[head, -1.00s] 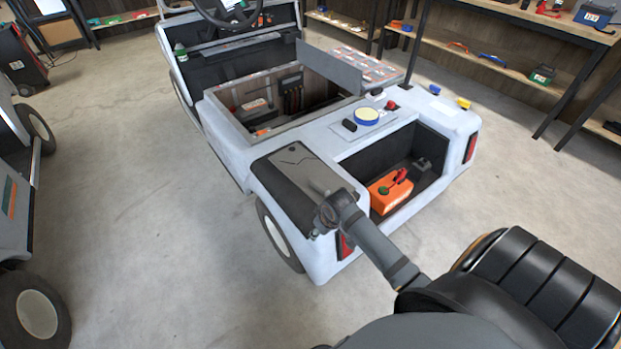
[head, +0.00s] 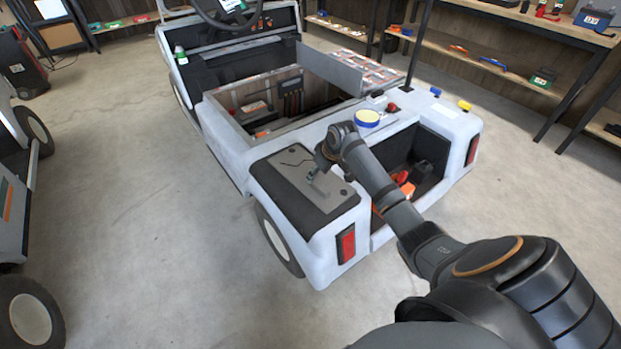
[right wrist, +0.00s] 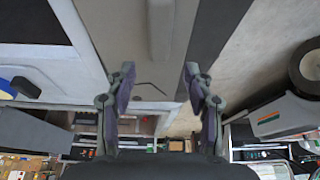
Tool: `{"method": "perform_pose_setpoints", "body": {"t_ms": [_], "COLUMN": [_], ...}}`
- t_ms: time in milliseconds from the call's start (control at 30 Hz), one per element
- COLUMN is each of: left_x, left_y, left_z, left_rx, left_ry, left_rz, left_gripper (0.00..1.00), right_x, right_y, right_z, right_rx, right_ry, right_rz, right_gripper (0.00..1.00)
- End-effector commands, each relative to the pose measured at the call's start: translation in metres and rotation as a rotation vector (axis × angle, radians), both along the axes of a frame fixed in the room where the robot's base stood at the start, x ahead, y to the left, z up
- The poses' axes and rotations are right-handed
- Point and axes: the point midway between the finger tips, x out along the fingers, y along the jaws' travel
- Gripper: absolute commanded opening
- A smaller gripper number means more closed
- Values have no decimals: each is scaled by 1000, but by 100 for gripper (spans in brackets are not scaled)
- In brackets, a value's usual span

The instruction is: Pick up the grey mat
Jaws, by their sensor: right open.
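The grey mat (head: 290,163) lies flat on the dark-topped rear corner of the white cart, with a thin dark bent line across it. It also shows in the right wrist view (right wrist: 118,30), below my fingers. My right gripper (head: 317,178) is over the mat's right part, pointing down, and hides some of it. In the right wrist view my right gripper (right wrist: 160,75) has its two fingers wide apart with nothing between them. Whether the fingertips touch the mat is unclear. My left gripper is in no view.
A blue-rimmed yellow disc (head: 367,118) and a red knob (head: 393,107) sit on the cart's rear deck. An orange box (head: 379,209) is in the rear recess, partly behind my right arm.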

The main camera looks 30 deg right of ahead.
Motion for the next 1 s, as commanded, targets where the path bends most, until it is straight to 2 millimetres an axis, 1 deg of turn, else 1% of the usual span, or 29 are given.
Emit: {"method": "perform_pose_setpoints", "body": {"t_ms": [33,233,400,500,600,767,867,1000], "left_x": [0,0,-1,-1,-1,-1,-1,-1], "left_y": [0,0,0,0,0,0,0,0], "left_z": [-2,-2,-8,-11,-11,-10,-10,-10], "left_rx": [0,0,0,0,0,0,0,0], "left_ry": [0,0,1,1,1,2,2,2], "left_rz": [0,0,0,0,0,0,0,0], "left_gripper": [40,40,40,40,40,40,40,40], "right_x": [2,4,12,18,20,20,20,20], "right_y": [0,1,3,3,3,3,3,3], "right_z": [-5,-12,-41,-53,-57,-57,-57,-57], "right_rx": [0,0,2,0,-1,-2,-1,-1], "right_ry": [0,1,2,0,0,0,0,1], "right_rz": [-1,0,0,-1,1,0,1,1], "right_gripper": [53,53,53,53,53,53,42,23]}}
